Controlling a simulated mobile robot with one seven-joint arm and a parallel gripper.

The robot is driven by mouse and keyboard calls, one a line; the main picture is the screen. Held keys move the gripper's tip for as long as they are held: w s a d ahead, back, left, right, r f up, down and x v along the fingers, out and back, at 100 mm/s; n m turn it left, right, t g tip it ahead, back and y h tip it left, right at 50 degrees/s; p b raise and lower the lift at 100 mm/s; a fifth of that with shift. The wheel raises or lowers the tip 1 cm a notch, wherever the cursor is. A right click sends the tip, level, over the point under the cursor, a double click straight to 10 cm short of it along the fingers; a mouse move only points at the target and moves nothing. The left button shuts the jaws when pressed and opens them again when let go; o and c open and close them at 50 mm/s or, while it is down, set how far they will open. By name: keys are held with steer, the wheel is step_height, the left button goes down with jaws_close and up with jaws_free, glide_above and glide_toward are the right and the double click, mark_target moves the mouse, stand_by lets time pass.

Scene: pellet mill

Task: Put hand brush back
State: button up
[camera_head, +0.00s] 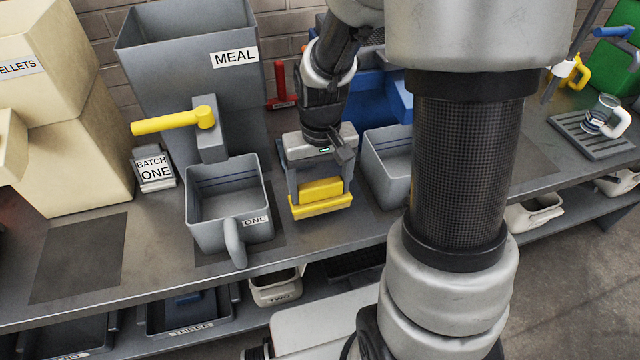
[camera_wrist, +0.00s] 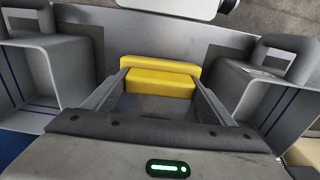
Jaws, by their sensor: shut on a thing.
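A yellow block with a wider yellow strip along one side, which I take to be the hand brush (camera_head: 320,203), is between my gripper's fingers. It also shows in the wrist view (camera_wrist: 160,82), spanning the gap between the fingertips. My gripper (camera_head: 319,190) points down and is shut on it, between two grey bins. No bristles can be made out. I cannot tell whether the brush touches the bench top or hangs just above it.
A grey bin labelled ONE (camera_head: 215,215) stands left of my gripper; another grey bin (camera_head: 385,165) stands close on the right. Behind are a grey MEAL hopper (camera_head: 190,70) with a yellow lever, a red upright item (camera_head: 281,85) and a blue container (camera_head: 370,95). A dark mat (camera_head: 80,258) lies bare at left.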

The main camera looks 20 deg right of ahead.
steer(key=shift+f+b, duration=0.4)
steer(key=shift+f, duration=0.25)
steer(key=shift+f+b, duration=0.5)
steer(key=shift+f, duration=0.15)
steer(key=shift+f, duration=0.15)
stand_by(0.3)
steer(key=o, duration=2.1)
steer(key=shift+s+r+p, duration=0.1)
steer(key=shift+r+p, duration=3.45)
steer(key=shift+r, duration=0.95)
